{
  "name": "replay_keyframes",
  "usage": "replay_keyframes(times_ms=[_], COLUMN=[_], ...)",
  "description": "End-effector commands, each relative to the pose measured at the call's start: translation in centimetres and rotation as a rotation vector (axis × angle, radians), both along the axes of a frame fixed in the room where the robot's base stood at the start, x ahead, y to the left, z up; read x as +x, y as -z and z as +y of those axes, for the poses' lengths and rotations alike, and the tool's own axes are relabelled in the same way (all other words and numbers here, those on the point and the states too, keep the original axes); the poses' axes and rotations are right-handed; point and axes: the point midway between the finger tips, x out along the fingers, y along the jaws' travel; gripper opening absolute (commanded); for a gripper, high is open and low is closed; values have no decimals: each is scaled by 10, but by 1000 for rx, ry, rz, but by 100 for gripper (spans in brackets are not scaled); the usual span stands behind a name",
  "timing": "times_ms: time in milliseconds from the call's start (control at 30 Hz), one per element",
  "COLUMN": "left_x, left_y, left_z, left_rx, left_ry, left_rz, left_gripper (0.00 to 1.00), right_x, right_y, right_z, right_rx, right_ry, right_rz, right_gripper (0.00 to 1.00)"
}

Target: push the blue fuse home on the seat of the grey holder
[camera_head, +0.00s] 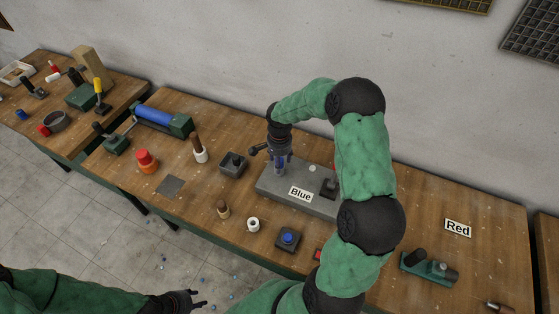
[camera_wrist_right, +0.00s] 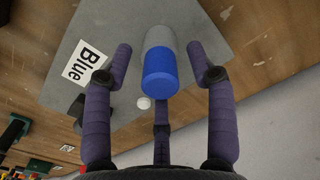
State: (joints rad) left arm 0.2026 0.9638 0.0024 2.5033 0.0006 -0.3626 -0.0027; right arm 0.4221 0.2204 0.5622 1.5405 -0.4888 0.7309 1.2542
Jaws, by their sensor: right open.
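The grey holder (camera_head: 268,189) is a flat grey block on the wooden bench with a "Blue" label; its plate (camera_wrist_right: 120,22) fills the upper part of the right wrist view. The blue fuse (camera_wrist_right: 160,70), a grey cylinder with a blue end, stands on the plate, blue end toward the wrist camera. Whether it is fully seated cannot be told. My right gripper (camera_wrist_right: 160,60) is open, its fingers around the fuse with gaps at both sides. In the head view this gripper (camera_head: 280,163) is over the holder's left part. My left gripper (camera_head: 196,298) is open and empty, low in front of the bench.
A black fitting (camera_head: 329,188) and a small white knob (camera_head: 312,168) are on the holder's right part. A dark box with a blue button (camera_head: 288,238), a white ring (camera_head: 253,224) and a dark square box (camera_head: 233,164) stand nearby. A green fixture (camera_head: 428,268) is at right.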

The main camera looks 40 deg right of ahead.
Motion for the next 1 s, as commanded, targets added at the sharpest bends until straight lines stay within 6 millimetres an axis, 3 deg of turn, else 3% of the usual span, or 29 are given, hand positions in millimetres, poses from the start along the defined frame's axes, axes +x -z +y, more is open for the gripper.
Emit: replay_keyframes(times_ms=[233,700,1000], left_x=[0,0,0], left_y=[0,0,0], left_z=[0,0,0], left_rx=[0,0,0], left_ry=[0,0,0], left_rz=[0,0,0], left_gripper=[40,40,40], right_x=[1,1,0], right_y=[-11,-97,-120], right_z=[-1,0,0], right_rx=[-2,-1,0], right_ry=[0,0,0], right_rz=[-4,-3,-1], right_gripper=[57,57,57])
